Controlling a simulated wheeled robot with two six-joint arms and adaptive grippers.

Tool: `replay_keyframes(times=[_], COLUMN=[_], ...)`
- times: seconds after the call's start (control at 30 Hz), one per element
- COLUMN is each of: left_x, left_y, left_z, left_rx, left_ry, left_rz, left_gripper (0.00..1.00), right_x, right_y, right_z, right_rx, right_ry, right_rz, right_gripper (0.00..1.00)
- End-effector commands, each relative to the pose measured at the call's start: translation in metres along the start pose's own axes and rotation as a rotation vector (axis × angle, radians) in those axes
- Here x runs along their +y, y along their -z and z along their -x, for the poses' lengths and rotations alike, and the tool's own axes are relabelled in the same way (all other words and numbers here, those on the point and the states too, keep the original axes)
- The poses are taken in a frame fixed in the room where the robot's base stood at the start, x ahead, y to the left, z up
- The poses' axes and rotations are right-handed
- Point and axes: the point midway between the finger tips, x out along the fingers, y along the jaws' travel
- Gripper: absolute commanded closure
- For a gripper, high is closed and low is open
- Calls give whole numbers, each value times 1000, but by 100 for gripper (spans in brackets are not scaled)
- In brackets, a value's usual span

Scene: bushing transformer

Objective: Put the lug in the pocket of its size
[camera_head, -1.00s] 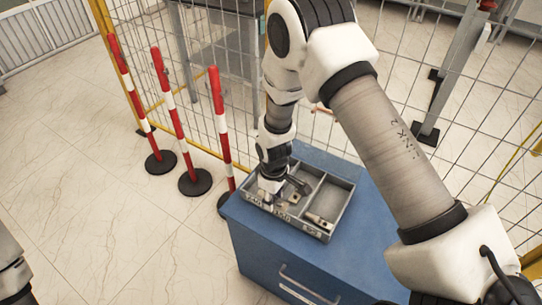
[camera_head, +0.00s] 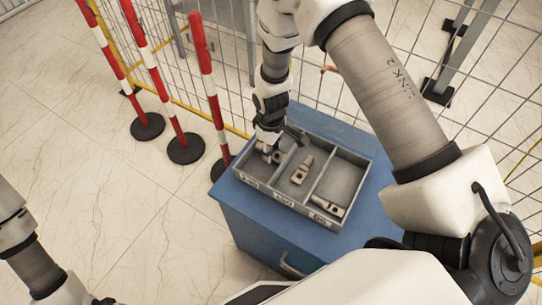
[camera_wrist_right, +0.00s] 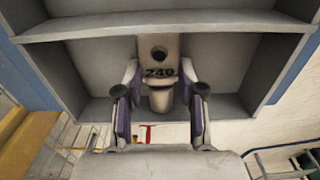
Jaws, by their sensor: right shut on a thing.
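A grey tray (camera_head: 283,202) with three compartments lies on the blue cabinet. My right gripper (camera_head: 267,146) reaches down into its left compartment. In the right wrist view my right gripper (camera_wrist_right: 159,108) is shut on a metal lug (camera_wrist_right: 159,72) stamped 240, with a finger on each side of its barrel. The lug's flat end with a hole points away from the gripper. A second lug (camera_head: 302,170) lies in the middle compartment and a third lug (camera_head: 328,207) in the right one. The tray's front labels are too small to read. My left arm shows at lower left without its fingers.
The blue cabinet (camera_head: 235,222) has bare top around the tray. A wire fence (camera_head: 400,60) stands behind it. Red and white posts (camera_head: 210,85) stand to the left, the nearest close to the cabinet.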

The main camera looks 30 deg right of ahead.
Motion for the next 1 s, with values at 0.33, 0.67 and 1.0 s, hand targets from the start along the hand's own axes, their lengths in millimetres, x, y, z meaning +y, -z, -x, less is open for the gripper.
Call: replay_keyframes(times=[0.33, 0.67, 1.0], left_x=[0, 0, 0], left_y=[0, 0, 0], left_z=[-3, -2, 2], left_rx=[0, 0, 0], left_ry=[0, 0, 0], left_rz=[0, 0, 0], left_gripper=[64, 64, 64], right_x=[0, 0, 1], right_y=[1, 1, 2], right_z=[-3, 3, 81], right_rx=[3, 3, 6], right_ry=[-2, -2, -4], right_rz=[0, 0, 0], right_gripper=[36, 36, 36])
